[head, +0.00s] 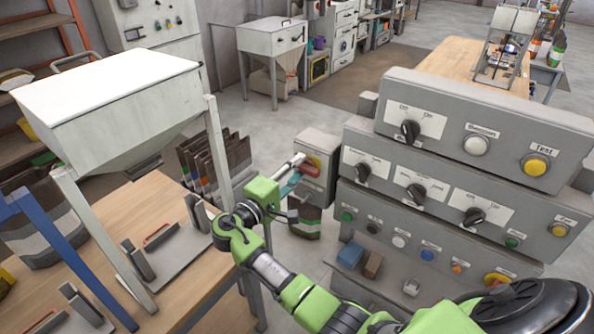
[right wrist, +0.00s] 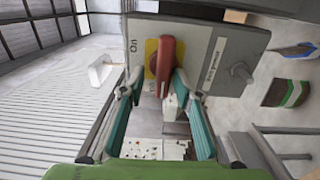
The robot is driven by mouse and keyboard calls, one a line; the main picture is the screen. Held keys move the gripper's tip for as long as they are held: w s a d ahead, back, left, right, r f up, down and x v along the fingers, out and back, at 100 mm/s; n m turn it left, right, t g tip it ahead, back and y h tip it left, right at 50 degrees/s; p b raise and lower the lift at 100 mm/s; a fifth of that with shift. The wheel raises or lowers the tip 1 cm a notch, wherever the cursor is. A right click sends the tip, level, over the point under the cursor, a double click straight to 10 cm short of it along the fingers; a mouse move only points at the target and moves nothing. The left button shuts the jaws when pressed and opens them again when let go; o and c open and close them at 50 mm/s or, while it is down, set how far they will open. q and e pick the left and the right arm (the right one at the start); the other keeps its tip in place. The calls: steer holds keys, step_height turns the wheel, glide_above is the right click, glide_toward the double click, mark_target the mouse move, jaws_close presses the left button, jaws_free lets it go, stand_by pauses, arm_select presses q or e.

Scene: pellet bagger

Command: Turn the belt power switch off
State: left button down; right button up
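The belt power switch is a red handle (right wrist: 166,66) on a yellow plate (right wrist: 151,60), mounted on a grey box (head: 318,160). In the right wrist view the box carries the words "On" and "Belt power". My right gripper (right wrist: 157,88) is open, with its teal fingers on either side of the red handle. The right finger is close to the handle; I cannot tell whether it touches. A gap shows on the left side. In the head view my right gripper (head: 296,177) reaches the front of the box and partly hides the switch. My left gripper is not in view.
A grey control console (head: 450,175) with knobs and buttons stands right of the switch box. A white hopper (head: 105,95) stands over a wooden table (head: 180,195) at left. Dark bags (head: 215,160) stand behind the table. Open floor lies behind the switch box.

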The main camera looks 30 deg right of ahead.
steer(key=shift+f, duration=0.2)
steer(key=shift+s+a, duration=0.15)
steer(key=shift+a, duration=0.15)
steer(key=v, duration=0.6)
steer(key=shift+a, duration=0.4)
steer(key=shift+s, duration=0.15)
